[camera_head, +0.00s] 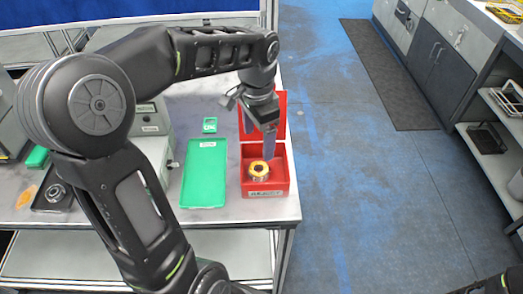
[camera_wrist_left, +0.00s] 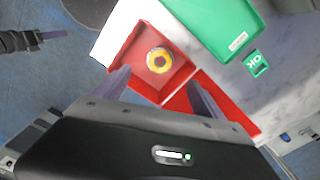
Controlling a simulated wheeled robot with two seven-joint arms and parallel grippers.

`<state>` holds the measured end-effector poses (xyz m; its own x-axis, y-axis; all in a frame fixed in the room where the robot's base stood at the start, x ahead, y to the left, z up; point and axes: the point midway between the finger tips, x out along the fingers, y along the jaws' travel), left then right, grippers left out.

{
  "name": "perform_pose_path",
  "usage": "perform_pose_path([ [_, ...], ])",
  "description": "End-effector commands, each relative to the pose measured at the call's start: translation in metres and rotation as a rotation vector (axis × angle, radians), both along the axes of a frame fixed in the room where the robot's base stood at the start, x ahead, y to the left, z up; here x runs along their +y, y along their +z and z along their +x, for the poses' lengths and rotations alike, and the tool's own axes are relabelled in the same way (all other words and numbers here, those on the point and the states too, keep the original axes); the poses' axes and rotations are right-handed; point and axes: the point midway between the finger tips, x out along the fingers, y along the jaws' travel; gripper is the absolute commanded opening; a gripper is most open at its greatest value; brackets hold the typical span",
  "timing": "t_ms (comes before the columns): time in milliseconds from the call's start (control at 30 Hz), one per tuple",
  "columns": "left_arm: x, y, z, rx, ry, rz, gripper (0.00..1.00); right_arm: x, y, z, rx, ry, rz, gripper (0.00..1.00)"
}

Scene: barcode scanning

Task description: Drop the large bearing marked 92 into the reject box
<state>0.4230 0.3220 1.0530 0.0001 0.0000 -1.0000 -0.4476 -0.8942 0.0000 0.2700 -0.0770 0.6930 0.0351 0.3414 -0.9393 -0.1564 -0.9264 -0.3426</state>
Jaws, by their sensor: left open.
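The large bearing, a metal ring with a yellow-orange face and dark centre (camera_head: 259,171), sits inside the red reject box (camera_head: 267,192). It also shows in the left wrist view (camera_wrist_left: 159,60), lying on the box floor. Its marking is too small to read. My left gripper (camera_head: 269,154) is above the box, near its open red lid, with its fingers pointing down. It is open and empty, and the bearing shows between and beyond its fingers. My right gripper (camera_wrist_left: 52,35) appears at the upper left of the left wrist view, away from the box; its jaw state is unclear.
A green tray (camera_head: 204,180) lies beside the box, empty, with a small green OK sign (camera_head: 210,125) behind it. A dark tray with a metal part (camera_head: 54,196) is at the left. The table's right edge is close to the box.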

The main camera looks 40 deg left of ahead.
Motion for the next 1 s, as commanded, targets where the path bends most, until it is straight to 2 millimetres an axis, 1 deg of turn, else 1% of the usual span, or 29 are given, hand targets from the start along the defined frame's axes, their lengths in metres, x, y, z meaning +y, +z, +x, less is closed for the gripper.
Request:
perform_pose_path([
  [167, 0.0, 0.0, 0.0, 0.001, 0.0, 0.0, 0.8, 0.0, 0.0, 0.0, 0.0, 0.0, 0.0, 0.36],
  [267, 0.0, 0.004, 0.0, -0.001, 0.0, 0.0, 0.8, 0.0, -0.001, 0.0, 0.0, 0.0, 0.0, 0.36],
  [367, 0.0, 0.014, 0.001, -0.003, 0.0, 0.001, 0.8, 0.0, -0.003, 0.0, -0.001, 0.0, 0.0, 0.36],
  [600, 0.0, 0.053, 0.001, -0.004, 0.0, 0.0, 0.8, 0.0, -0.007, 0.001, -0.003, 0.001, 0.002, 0.36],
  [700, 0.0, 0.069, 0.001, -0.002, -0.001, 0.0, 0.8, 0.0, -0.001, 0.001, -0.001, 0.001, 0.001, 0.36],
  [833, 0.0, 0.077, 0.0, 0.0, -0.001, 0.0, 0.8, 0.0, -0.001, 0.0, 0.0, 0.0, 0.0, 0.36],
  [1000, 0.0, 0.078, 0.0, 0.0, 0.0, 0.0, 0.8, 0.0, -0.001, 0.0, 0.0, 0.0, 0.0, 0.36],
])
